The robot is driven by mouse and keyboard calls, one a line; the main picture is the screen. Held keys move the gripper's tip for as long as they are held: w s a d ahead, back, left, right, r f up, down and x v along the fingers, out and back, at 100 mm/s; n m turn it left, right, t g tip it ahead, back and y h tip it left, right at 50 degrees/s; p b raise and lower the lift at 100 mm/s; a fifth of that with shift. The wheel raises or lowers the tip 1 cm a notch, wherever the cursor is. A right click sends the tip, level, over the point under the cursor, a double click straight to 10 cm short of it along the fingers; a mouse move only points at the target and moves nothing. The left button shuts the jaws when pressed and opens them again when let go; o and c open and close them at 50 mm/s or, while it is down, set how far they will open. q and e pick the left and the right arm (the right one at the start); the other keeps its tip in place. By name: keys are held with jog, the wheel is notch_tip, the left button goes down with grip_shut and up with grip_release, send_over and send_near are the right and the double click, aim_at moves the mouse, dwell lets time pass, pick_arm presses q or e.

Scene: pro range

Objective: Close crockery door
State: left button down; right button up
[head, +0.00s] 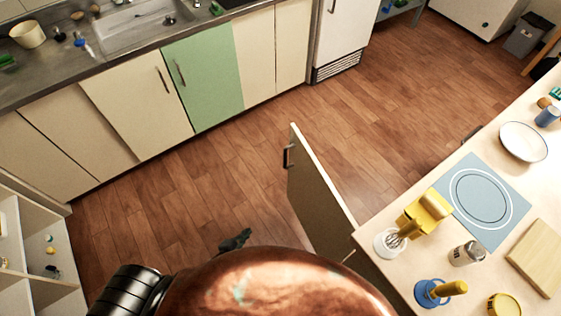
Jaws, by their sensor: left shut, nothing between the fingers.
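The crockery door (318,190) is a pale cabinet door that stands open. It juts out from the front of the counter on the right, and its free edge points into the room. A dark handle (287,157) is on its left face. My left gripper (243,236) is shut and empty, low in the picture over the wooden floor. It is left of the door and apart from it. Part of the left gripper and the door's lower part are hidden behind my copper-coloured body. My right gripper is not in view.
The counter on the right holds a yellow mixer (424,211), a metal can (467,253), a white plate (523,142) and a wooden board (537,257). Cabinets with a green door (204,75) line the back. An open shelf (30,240) stands left. The floor (190,185) between is clear.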

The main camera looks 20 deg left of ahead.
pick_arm(q)
jog(key=w+d+r+m+t+h, duration=0.1)
jog(key=w+d+r+m+t, duration=0.2)
jog(key=r, duration=0.6)
jog(key=w+r+m+t+h, duration=0.1)
jog(key=w+r+m+t, duration=0.15)
jog(key=w+r, duration=0.45)
jog(key=w+d+r+m+t, duration=0.2)
jog(key=w+r+m, duration=0.1)
jog(key=r, duration=0.8)
jog(key=w+d+b, duration=0.2)
jog(key=w+d, duration=0.1)
jog(key=w, duration=1)
jog(key=shift+g+h, duration=0.35)
jog(key=shift+h, duration=0.05)
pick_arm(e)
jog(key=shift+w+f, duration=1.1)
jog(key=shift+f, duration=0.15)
pick_arm(q)
jog(key=shift+r, duration=0.1)
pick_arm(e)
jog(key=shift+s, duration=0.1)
